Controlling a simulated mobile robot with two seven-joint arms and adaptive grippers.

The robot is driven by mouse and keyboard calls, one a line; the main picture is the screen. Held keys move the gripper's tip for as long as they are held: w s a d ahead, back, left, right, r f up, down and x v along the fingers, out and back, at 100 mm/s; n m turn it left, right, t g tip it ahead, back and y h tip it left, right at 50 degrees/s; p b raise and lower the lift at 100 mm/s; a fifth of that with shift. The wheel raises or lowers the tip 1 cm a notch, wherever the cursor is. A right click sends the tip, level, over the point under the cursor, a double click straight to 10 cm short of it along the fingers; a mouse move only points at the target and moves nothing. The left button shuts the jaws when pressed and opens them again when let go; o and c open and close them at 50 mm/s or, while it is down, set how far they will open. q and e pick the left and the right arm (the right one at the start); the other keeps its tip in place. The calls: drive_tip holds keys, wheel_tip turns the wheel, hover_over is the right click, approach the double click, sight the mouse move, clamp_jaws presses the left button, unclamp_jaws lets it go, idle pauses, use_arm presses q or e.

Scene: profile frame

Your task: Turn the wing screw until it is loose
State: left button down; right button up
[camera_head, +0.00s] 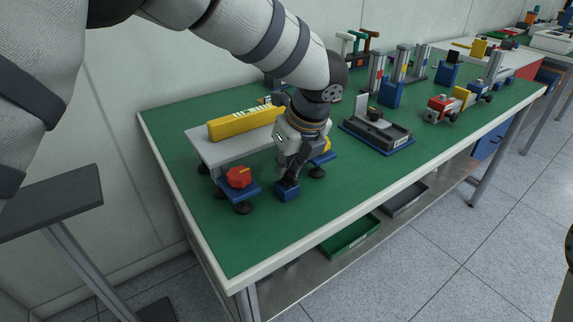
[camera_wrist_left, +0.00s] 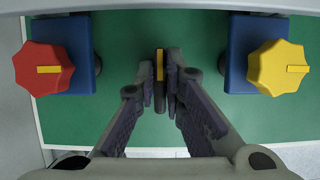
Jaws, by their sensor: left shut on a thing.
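My left gripper (camera_head: 287,176) points down at the front edge of the grey-topped fixture (camera_head: 205,150), above a small blue block (camera_head: 288,193). In the left wrist view its fingers are closed around a thin dark wing screw with a yellow stripe (camera_wrist_left: 160,68). The wing stands between the two fingers and looks upright in the picture. The fingers hide the wing screw in the head view. A red knob (camera_head: 238,177) on a blue block is left of the gripper, and a yellow knob (camera_wrist_left: 278,68) is on the right. My right gripper is out of view.
A yellow bar (camera_head: 240,124) lies on top of the fixture. A grey device on a blue base (camera_head: 378,136) stands to the right on the green table (camera_head: 250,245). Further right are small red, blue and yellow assemblies. The table's front left is clear.

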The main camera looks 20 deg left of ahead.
use_arm(q)
drive_tip(key=shift+n, duration=0.3)
drive_tip(key=n+g, duration=0.1)
drive_tip(key=n, duration=0.1)
drive_tip(key=shift+f+n+y, duration=0.1)
drive_tip(key=shift+n+y, duration=0.2)
drive_tip(key=shift+n, duration=0.1)
drive_tip(key=n+g+b, duration=0.1)
drive_tip(key=n, duration=0.2)
drive_tip(key=shift+f+n+g, duration=0.15)
drive_tip(key=shift+n+g, duration=0.15)
drive_tip(key=n+g+b, duration=0.1)
drive_tip(key=n, duration=0.3)
drive_tip(key=shift+g+b, duration=0.35)
drive_tip(key=shift+g, duration=0.05)
drive_tip(key=shift+s+n+g+b, duration=0.15)
drive_tip(key=shift+n+g+b, duration=0.55)
drive_tip(key=shift+n, duration=1.5)
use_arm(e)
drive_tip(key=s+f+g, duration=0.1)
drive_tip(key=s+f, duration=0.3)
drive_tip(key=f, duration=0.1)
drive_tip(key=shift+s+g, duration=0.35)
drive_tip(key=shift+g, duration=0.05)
use_arm(q)
drive_tip(key=shift+n+h, duration=0.3)
drive_tip(key=shift+h, duration=0.1)
drive_tip(key=c, duration=1.7)
unclamp_jaws()
drive_tip(key=shift+r, duration=0.2)
